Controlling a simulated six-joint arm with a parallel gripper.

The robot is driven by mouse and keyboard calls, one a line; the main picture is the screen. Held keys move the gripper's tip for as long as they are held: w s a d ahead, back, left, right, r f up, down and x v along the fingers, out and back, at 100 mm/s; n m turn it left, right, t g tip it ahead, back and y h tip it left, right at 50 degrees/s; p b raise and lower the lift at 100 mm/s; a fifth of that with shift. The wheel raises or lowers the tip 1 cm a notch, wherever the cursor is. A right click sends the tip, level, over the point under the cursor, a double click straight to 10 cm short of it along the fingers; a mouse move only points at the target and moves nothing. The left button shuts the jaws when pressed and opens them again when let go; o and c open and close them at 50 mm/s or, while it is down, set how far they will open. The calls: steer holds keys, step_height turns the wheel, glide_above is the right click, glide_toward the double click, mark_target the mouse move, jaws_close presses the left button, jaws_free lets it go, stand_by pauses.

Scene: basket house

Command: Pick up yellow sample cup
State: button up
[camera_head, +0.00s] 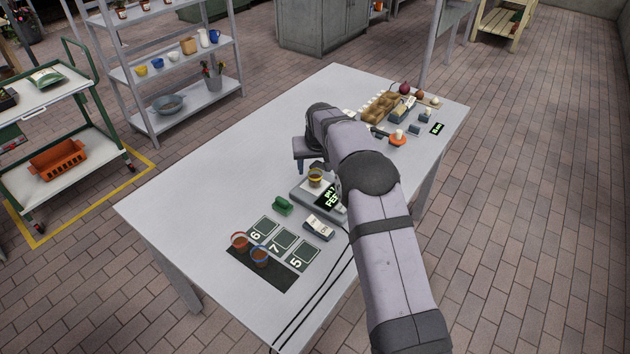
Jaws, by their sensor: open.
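A small cup with a yellow rim (316,177) and dark contents stands upright on the grey scale-like device (303,195), whose dark display faces the front right. My gripper (309,168) points down close above and behind this cup. Its left finger shows to the left of the cup. The other finger is partly hidden by my arm, so I cannot tell whether the cup lies between the fingers. The gripper is open. Two other cups, one with a red rim (240,242) and one with a blue rim (260,257), stand on the dark mat at the table's front left.
Numbered cards (283,241) marked 6, 7 and 5 lie beside the cups. A green object (283,206) and a small white box (319,227) are near the scale. Cables run at the front edge. Potatoes (380,108) and other items crowd the far right. The table's left side is clear.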

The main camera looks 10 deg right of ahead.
mark_target(315, 173)
steer(key=p+x, duration=0.2)
steer(key=x, duration=0.1)
steer(key=shift+s+d+f, duration=0.1)
steer(key=shift+s+f, duration=0.05)
steer(key=shift+x, duration=1)
steer(key=c, duration=1.2)
